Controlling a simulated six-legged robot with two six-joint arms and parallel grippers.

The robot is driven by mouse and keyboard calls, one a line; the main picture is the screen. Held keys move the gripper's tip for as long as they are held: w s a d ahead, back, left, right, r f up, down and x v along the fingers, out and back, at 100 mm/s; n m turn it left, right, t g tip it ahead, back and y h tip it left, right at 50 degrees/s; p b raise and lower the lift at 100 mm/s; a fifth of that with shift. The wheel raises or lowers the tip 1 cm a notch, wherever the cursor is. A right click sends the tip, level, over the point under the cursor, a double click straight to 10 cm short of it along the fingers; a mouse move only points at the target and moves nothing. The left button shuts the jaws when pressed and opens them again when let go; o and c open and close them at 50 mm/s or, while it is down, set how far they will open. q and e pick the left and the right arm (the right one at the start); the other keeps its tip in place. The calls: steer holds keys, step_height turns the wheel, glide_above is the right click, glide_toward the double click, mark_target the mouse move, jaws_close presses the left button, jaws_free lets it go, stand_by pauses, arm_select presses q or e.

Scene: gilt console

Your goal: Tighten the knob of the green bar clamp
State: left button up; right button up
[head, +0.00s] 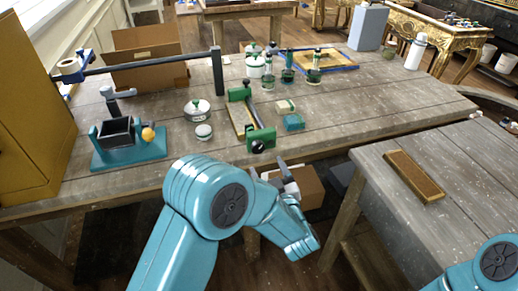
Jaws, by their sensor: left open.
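The green bar clamp (262,136) lies on the wooden workbench near its front edge, with one green jaw at the back and one at the front. A light wooden piece (237,119) lies along its bar. Its dark round knob (258,147) faces the front edge. My left gripper (283,170) is open, just in front of the bench edge, below and to the right of the knob and apart from it. Its fingers are small and partly hidden by my arm. Of my right arm, only a part shows at the bottom right; its gripper is out of view.
The workbench (350,105) also bears a teal vise-like fixture (130,158), lidded tins (197,110), a teal block (293,122), green-topped jars (287,75) and a long dark bar clamp (150,67). A side table (460,165) with a brown block (413,175) stands right. A cardboard box (305,187) is below.

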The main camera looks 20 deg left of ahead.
mark_target(259, 149)
arm_select(q)
steer(key=p+x, duration=0.1)
steer(key=x, duration=0.6)
steer(key=shift+w+a, duration=0.2)
steer(key=c, duration=1.1)
steer(key=shift+f+m+b, duration=0.15)
steer(key=shift+m+b, duration=0.15)
steer(key=shift+m, duration=0.1)
steer(key=shift+m+b, duration=0.3)
steer(key=shift+m, duration=0.3)
steer(key=m, duration=0.2)
steer(key=shift+d+m, duration=0.1)
steer(key=shift+m, duration=0.3)
